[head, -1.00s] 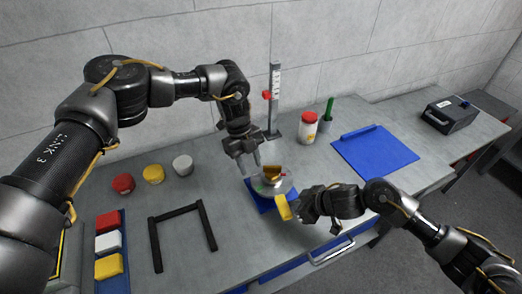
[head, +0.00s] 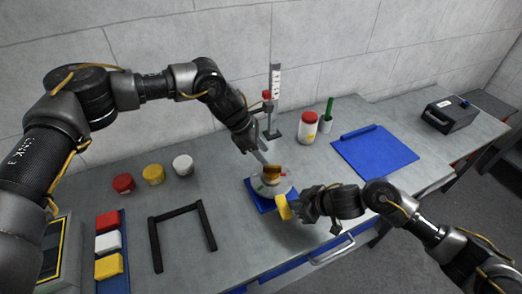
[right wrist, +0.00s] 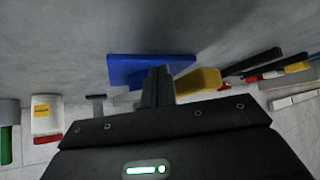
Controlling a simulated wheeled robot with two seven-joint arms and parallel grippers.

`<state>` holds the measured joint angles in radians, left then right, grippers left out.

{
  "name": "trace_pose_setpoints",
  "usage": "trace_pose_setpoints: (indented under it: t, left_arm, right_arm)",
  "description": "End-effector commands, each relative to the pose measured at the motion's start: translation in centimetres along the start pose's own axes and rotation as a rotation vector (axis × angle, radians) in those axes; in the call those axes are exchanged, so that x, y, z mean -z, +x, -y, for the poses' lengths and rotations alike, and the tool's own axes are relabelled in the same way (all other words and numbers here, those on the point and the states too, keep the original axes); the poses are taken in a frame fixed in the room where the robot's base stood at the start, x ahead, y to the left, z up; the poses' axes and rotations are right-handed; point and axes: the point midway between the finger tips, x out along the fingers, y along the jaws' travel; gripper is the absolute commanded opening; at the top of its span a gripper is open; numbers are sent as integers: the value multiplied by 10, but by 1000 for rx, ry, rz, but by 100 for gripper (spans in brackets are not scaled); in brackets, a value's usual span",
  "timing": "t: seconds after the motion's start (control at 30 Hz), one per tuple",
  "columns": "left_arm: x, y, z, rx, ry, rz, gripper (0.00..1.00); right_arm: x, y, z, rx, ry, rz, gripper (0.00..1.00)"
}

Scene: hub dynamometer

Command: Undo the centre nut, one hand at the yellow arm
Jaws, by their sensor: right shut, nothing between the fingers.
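The hub dynamometer (head: 272,188) stands on a blue base (head: 256,196) near the bench's front edge. A brass-coloured piece (head: 272,171) sits on its top; I cannot tell whether this is the centre nut. The yellow arm (head: 283,208) sticks out toward the front, and it also shows in the right wrist view (right wrist: 198,84). My left gripper (head: 263,157) is just above and behind the brass piece, its finger opening unclear. My right gripper (head: 303,208) is shut and empty, beside the yellow arm. In the right wrist view its fingers (right wrist: 157,86) are together, left of the yellow arm.
A post with a red slider (head: 267,95) stands behind the hub. A red-lidded jar (head: 308,127), green-handled tool in a cup (head: 327,118) and blue mat (head: 375,151) are to the right. Coloured caps (head: 153,174) and a black frame (head: 154,243) are left.

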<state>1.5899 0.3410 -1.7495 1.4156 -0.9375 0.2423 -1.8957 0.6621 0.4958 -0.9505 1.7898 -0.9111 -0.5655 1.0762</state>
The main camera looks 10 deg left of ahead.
Motion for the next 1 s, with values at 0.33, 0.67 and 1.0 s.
trace_pose_setpoints:
  t: [0.33,0.67,1.0]
  left_arm:
    - [0,5,0,1,43,-1,40]
    - [1,39,0,1,41,-2,40]
    - [0,66,0,1,40,0,40]
  right_arm:
    - [0,0,0,0,0,0,0]
    - [0,0,0,0,0,0,0]
    - [0,0,0,0,0,0,0]
